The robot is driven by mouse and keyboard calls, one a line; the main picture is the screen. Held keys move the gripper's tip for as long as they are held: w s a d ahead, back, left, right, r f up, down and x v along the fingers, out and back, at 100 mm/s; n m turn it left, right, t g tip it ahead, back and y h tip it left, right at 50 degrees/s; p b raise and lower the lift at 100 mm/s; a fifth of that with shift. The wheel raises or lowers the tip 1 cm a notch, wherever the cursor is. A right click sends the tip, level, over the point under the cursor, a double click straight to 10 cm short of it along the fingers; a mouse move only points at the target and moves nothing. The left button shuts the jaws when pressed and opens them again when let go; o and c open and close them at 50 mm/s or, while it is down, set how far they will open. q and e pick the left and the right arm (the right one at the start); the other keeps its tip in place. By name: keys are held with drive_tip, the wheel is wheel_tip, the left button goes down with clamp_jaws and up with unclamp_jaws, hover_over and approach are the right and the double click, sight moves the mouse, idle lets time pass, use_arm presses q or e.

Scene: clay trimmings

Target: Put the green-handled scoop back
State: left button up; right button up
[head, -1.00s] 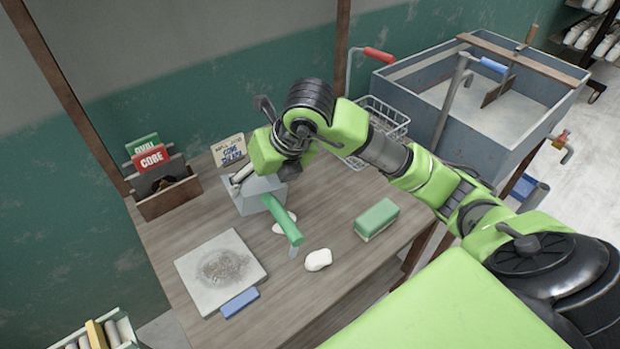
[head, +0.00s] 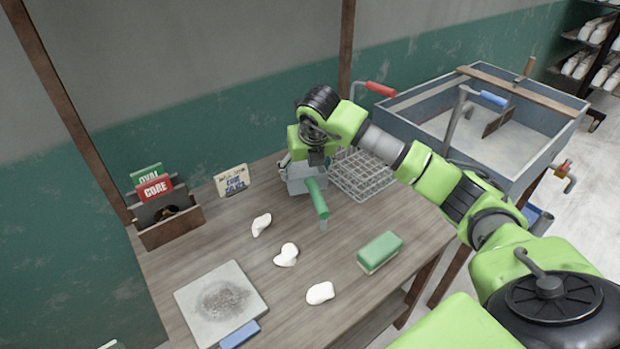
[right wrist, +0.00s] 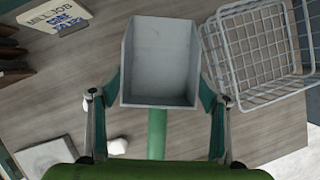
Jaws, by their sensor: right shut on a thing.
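The green-handled scoop has a grey pan (head: 303,182) and a green handle (head: 317,199) that points toward the front of the bench. My right gripper (head: 304,168) is shut on the pan, with one finger on each side of it. In the right wrist view the empty pan (right wrist: 160,65) sits between the fingers and the handle (right wrist: 156,133) runs back under the gripper. The scoop is beside the wire basket (head: 362,178); I cannot tell if it touches the bench. My left gripper is not in view.
White clay pieces (head: 286,255) lie on the wooden bench (head: 225,238). A green-topped block (head: 380,251) lies front right, a stained slab (head: 222,292) front left. A card (head: 231,180) and a box of signs (head: 170,222) stand at the back. A grey sink (head: 440,80) is at the right.

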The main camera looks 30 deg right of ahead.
sight(310, 172)
drive_tip(key=f, duration=0.1)
drive_tip(key=w+d+f, duration=0.1)
drive_tip(key=d+f, duration=0.1)
drive_tip(key=shift+w+d+f, duration=0.15)
drive_tip(key=shift+w+f, duration=0.1)
drive_tip(key=shift+w, duration=0.15)
wheel_tip(310, 172, down, 2)
drive_tip(key=shift+f+p, duration=0.1)
drive_tip(key=shift+p, duration=0.7)
drive_tip(key=shift+w+f, duration=0.1)
drive_tip(key=shift+f, duration=0.45)
drive_tip(key=o, duration=1.3)
drive_tip(key=b+v, duration=0.2)
drive_tip(key=v, duration=1)
drive_tip(key=shift+r, duration=0.1)
drive_tip(key=shift+r, duration=0.1)
